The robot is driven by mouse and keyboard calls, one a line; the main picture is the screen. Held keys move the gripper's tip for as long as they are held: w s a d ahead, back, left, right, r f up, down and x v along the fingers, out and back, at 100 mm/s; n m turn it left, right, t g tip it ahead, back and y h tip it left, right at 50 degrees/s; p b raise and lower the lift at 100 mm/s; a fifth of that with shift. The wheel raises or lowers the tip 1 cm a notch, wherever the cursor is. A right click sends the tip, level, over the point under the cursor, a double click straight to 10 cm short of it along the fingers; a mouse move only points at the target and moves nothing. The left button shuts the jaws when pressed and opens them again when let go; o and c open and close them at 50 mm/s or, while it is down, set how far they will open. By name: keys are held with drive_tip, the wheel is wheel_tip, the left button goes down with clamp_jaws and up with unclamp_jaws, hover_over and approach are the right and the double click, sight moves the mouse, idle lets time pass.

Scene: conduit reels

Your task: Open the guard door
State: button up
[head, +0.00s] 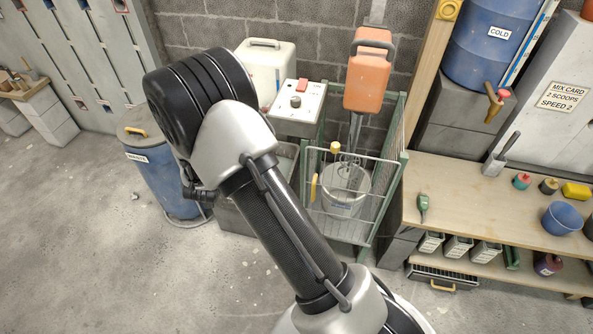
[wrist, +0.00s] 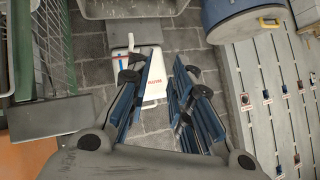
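A pale bucket (head: 345,200) stands behind the mesh, under the orange mixer head (head: 368,80). In the wrist view, mesh and a green post (wrist: 22,50) of the cage show at the left edge. My gripper (wrist: 164,62) is open and empty in the wrist view, its blue-padded fingers apart. My arm hides it in the head view.
A control box (head: 298,105) with a red switch stands left of the cage. A blue waste drum (head: 160,175) stands further left, behind my arm. A wooden workbench (head: 470,195) with tools and cups lies right of the cage. The floor in front at left is clear.

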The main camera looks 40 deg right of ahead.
drive_tip(key=s+d+f+m+h, duration=0.25)
drive_tip(key=d+f, duration=0.25)
drive_tip(key=f, duration=0.5)
drive_tip(key=g+h+b, duration=0.1)
drive_tip(key=h+b, duration=0.1)
drive_tip(key=h, duration=0.7)
approach(313, 193)
drive_tip(key=shift+n+y, duration=0.25)
drive_tip(key=shift+n, duration=0.1)
drive_tip(key=b+x, duration=0.3)
drive_tip(key=x, duration=0.7)
drive_tip(key=shift+w+d+r, duration=0.1)
drive_tip(key=shift+w+d, duration=0.15)
drive_tip(key=shift+d, duration=0.1)
drive_tip(key=shift+c, duration=0.2)
clamp_jaws()
